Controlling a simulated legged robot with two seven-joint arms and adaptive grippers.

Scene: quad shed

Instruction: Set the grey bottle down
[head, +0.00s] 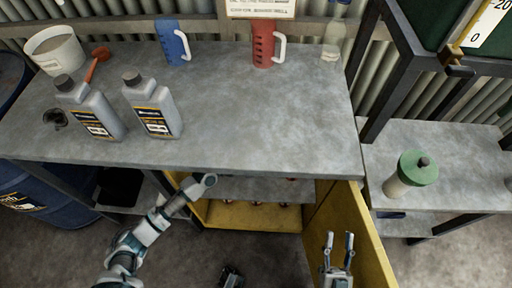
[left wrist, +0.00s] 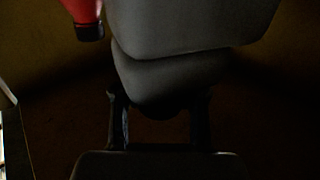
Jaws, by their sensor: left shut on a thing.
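A dark grey bottle (left wrist: 190,30) fills the upper middle of the left wrist view, close to the camera and in deep shade. My left gripper (left wrist: 160,115) is shut on it, one finger on each side of its lower part. In the head view my left arm reaches toward the yellow cabinet (head: 255,217) under the bench, and its gripper and the held bottle cannot be made out. Two other grey bottles, a left one (head: 92,110) and a right one (head: 153,108), stand on the bench. My right gripper (head: 340,242) is open and empty before the cabinet door.
A red object with a black cap (left wrist: 86,15) is close beside the held bottle. The yellow cabinet door (head: 350,225) stands open. On the bench (head: 240,125) are a white bucket (head: 54,50), blue jug (head: 172,43) and red jug (head: 264,45).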

